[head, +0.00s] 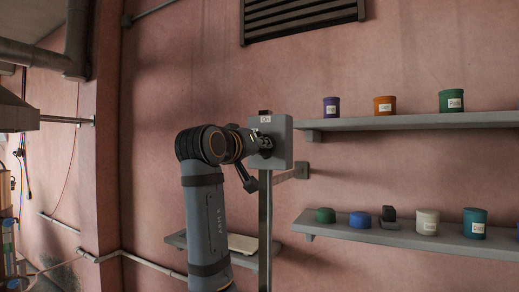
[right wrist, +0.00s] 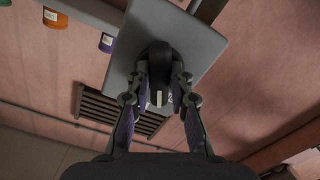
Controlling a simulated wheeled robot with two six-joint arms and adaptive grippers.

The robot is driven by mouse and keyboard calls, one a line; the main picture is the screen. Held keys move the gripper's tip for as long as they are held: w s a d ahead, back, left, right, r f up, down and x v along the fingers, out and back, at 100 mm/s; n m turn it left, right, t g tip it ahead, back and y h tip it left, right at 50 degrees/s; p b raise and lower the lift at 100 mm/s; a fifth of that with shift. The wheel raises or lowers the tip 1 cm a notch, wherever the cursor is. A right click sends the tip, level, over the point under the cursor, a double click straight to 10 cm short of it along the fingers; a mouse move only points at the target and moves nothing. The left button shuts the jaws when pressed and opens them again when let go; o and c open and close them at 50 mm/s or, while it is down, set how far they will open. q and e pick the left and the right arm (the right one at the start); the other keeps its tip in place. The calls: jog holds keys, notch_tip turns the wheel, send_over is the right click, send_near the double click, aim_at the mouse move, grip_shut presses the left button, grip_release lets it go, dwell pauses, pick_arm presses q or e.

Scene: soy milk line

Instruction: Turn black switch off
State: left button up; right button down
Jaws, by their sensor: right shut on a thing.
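The black switch (right wrist: 158,58) is a dark round knob on the face of a grey box (right wrist: 195,40). A small pale mark shows on the knob's near side. My right gripper (right wrist: 164,84) is shut on the black switch, with one finger on each side of it. In the head view the grey box (head: 281,153) stands on a grey post, and my right gripper (head: 263,143) reaches its left side. There the switch is largely hidden by the gripper. My left gripper is not in view.
At right, an upper shelf (head: 400,122) and a lower shelf (head: 400,238) hold coloured lidded jars. A low shelf (head: 176,241) with a pale flat item (head: 243,244) is behind my arm.

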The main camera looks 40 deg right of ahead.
jog(key=n+b, duration=0.1)
jog(key=n, duration=0.5)
jog(key=n+b, duration=0.2)
jog(key=n, duration=0.4)
jog(key=shift+s+r+n, duration=0.1)
jog(key=shift+r+n, duration=0.1)
jog(key=shift+n, duration=0.4)
jog(key=c, duration=1.2)
grip_release()
jog(key=shift+d, duration=0.1)
jog(key=v, duration=1.2)
